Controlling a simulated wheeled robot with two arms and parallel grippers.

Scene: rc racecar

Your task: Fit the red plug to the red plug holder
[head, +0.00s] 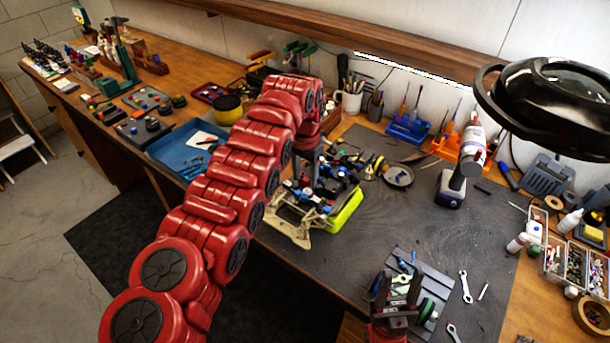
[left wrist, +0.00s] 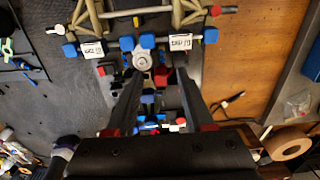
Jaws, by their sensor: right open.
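The RC car chassis (head: 318,197), with blue, black and red parts and a yellow-green side, stands on the dark mat. It fills the middle of the left wrist view. My left gripper (head: 304,172) points down over the car. In the left wrist view its fingers (left wrist: 159,76) are apart. A small red piece (left wrist: 161,75) shows between their tips, not visibly clamped. Another red-tipped piece (left wrist: 228,9) is at the upper right there. I cannot tell which red piece is the plug or holder. My right gripper (head: 400,292) is open, low over the mat's front, near a grey plate.
A blue tray (head: 172,150) lies left of the car. A power drill (head: 458,175) and a round dish (head: 398,175) stand to its right. Wrenches (head: 465,287) lie at the front right. A lamp (head: 550,90) hangs at the upper right. The mat between car and drill is mostly clear.

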